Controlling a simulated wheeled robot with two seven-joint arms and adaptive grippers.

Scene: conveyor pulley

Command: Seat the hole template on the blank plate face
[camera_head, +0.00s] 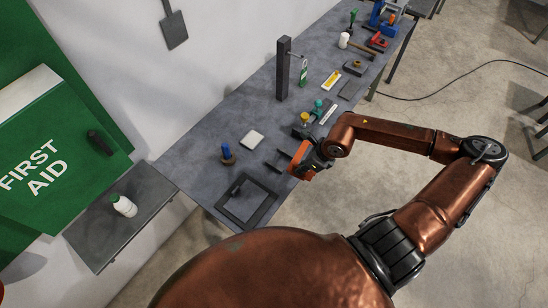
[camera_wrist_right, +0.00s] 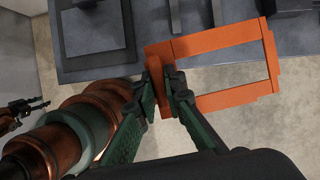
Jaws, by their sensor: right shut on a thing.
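The hole template (camera_wrist_right: 215,43), an orange rectangular frame with an open middle, is held by my right gripper (camera_wrist_right: 168,84) by one short side. In the head view the orange template (camera_head: 299,158) shows at the bench's near right edge, partly hidden by my right gripper (camera_head: 308,166). It looks raised and apart from the bench. A dark square frame (camera_head: 264,212) lies on the bench to its left. My left gripper (camera_wrist_right: 38,104) appears small at the left edge.
Left of the template are small dark brackets (camera_head: 279,161), a blue-handled tool (camera_head: 226,154) and a white block (camera_head: 252,139). A dark post (camera_head: 283,70) stands at the bench's back. Several tools lie farther along. A side shelf (camera_head: 103,235) holds a white bottle (camera_head: 124,206).

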